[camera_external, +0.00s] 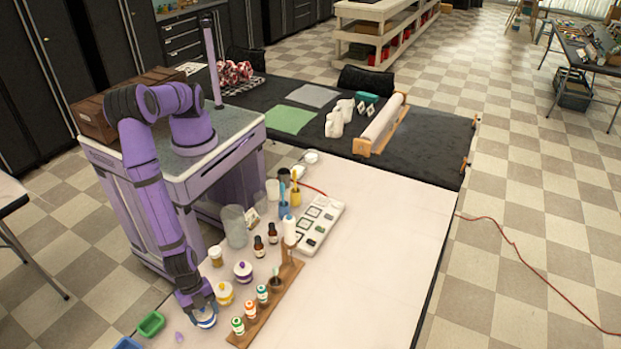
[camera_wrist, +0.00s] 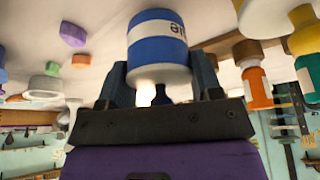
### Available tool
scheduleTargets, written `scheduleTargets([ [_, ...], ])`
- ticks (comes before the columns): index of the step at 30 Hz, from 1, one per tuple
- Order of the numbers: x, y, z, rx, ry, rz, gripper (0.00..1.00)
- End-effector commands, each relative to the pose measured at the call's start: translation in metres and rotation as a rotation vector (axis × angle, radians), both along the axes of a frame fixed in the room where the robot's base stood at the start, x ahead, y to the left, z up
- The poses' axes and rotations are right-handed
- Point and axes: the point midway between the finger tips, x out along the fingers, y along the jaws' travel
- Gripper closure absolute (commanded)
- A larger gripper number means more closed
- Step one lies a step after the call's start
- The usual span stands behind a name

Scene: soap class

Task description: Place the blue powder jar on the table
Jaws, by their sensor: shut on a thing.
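The blue powder jar (camera_external: 206,319) is white with a wide blue band and shows below my gripper (camera_external: 197,303) at the near left of the pale table (camera_external: 385,270). In the wrist view the jar (camera_wrist: 159,47) sits between the two dark fingers of my gripper (camera_wrist: 160,80), which are shut on it. Part of the lettering on its band shows. The arm hides some of the jar in the external view. I cannot tell whether its base touches the table.
A yellow-banded jar (camera_external: 225,294) and a purple-lidded jar (camera_external: 243,272) stand close by. A wooden rack (camera_external: 262,318) with small bottles lies to the right. The table's right side is clear.

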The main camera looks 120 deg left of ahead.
Motion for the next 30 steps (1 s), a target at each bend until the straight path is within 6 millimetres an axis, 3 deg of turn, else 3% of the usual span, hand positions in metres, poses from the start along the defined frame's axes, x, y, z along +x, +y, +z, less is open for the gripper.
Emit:
scheduleTargets([
  [3, -0.0001, 0.0004, -0.0137, 0.002, 0.000, -0.001, 0.83],
  [14, -0.0002, 0.0000, -0.0169, 0.000, 0.000, 0.000, 0.83],
  [15, -0.0002, 0.0000, -0.0172, 0.000, 0.000, 0.000, 0.36],
  [18, -0.0002, 0.0000, -0.0170, 0.000, 0.000, 0.000, 0.16],
  [30, -0.0018, 0.0004, -0.0095, 0.000, 0.000, 0.000, 0.16],
])
